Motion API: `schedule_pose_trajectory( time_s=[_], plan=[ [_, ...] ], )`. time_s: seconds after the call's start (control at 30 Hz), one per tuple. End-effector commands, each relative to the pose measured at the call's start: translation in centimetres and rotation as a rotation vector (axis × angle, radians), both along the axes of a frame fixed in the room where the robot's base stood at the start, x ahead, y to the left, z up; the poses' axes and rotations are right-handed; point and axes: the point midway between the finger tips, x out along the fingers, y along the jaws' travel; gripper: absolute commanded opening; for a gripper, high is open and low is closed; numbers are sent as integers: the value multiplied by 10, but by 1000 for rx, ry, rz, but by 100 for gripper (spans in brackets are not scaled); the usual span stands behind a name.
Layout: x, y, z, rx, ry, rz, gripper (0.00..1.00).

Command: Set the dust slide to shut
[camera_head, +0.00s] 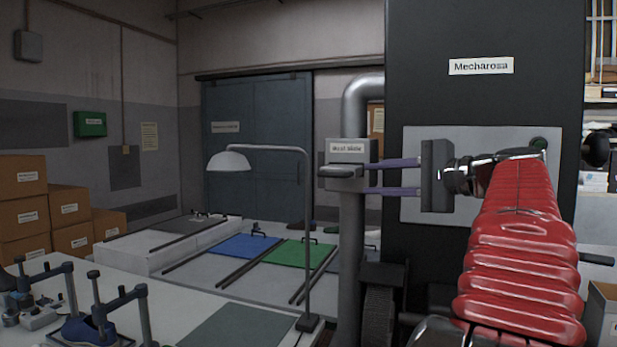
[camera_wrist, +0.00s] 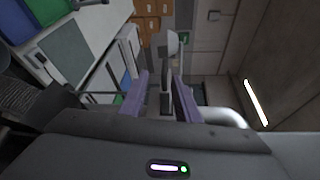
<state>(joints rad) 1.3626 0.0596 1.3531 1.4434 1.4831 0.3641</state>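The dust slide (camera_head: 347,149) is a grey box with a white label, fixed on a vertical grey pipe left of the black machine. A light grey plate or tab (camera_head: 338,171) sticks out of the box below the label. My gripper (camera_head: 366,177) is at the box's right side, with its two purple fingers spread one above the other and pointing at it. In the wrist view my gripper (camera_wrist: 158,88) is open, and a thin grey part of the slide (camera_wrist: 165,80) shows between the fingers. I cannot tell whether a finger touches it.
The grey pipe (camera_head: 351,250) runs down beside the black machine (camera_head: 480,100). A desk lamp (camera_head: 230,161) stands left of the slide. A table (camera_head: 215,305) with shoe lasts and clamps is at lower left, and cardboard boxes (camera_head: 70,208) are behind it.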

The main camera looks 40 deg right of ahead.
Motion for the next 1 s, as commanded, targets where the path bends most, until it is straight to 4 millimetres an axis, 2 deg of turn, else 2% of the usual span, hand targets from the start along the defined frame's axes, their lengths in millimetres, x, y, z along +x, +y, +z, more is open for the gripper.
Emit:
schedule_pose_trajectory(
  time_s=[0.13, 0.57, 0.77, 1.0],
  plan=[
    [-12, -10, 8, 8, -24, -9, 29],
    [-8, -9, 7, 8, -25, -7, 29],
    [9, -7, 6, 8, -25, -5, 29],
    [43, -4, 2, 8, -24, -4, 29]
  ],
)
